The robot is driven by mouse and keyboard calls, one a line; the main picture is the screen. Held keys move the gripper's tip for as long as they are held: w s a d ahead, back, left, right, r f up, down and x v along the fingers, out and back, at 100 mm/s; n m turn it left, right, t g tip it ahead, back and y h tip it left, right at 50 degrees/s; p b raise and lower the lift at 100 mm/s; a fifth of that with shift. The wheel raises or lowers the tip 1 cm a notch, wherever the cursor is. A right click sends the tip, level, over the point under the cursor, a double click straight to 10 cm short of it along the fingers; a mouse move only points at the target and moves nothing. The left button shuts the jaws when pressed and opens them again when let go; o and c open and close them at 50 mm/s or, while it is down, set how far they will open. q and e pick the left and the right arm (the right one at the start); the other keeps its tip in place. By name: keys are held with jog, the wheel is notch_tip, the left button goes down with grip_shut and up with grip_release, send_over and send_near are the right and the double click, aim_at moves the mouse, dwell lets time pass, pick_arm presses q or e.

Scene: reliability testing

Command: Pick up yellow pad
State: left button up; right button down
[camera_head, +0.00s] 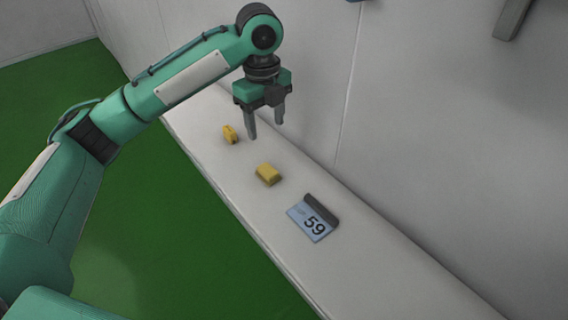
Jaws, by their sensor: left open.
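Two small yellow things lie on a long pale ledge (390,274). The nearer one is a block-like yellow pad (268,174) near the middle of the ledge's visible width. The farther yellow piece (230,134) is smaller and sits further back along the ledge; I cannot tell which of the two is the pad meant. My left gripper (266,130) points down above the ledge, with its two fingers apart and nothing between them. In the picture it is to the right of the farther piece and above the nearer one. My right gripper does not show.
A small sign marked 59 (312,222) with a dark bar along one edge lies on the ledge nearer to me. A white wall (420,120) rises along the ledge's right side. Green floor (190,240) is to the left. The ledge's near end is clear.

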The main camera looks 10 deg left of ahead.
pick_arm(q)
jog(key=d+f, duration=0.1)
jog(key=p, duration=0.1)
send_over(268, 169)
jog(key=f, duration=0.6)
jog(key=shift+d, duration=0.2)
jog(key=shift+w+d+f, duration=0.1)
jog(key=shift+f, duration=0.45)
jog(key=f, duration=0.1)
jog(key=f+p, duration=0.1)
jog(key=f, duration=0.2)
jog(key=shift+s+a+f+p, duration=0.2)
jog(key=shift+a+p, duration=0.1)
jog(key=shift+a, duration=0.1)
jog(key=shift+f, duration=0.35)
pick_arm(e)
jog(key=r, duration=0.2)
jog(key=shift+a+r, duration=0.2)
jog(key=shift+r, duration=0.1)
pick_arm(q)
jog(key=shift+c, duration=0.5)
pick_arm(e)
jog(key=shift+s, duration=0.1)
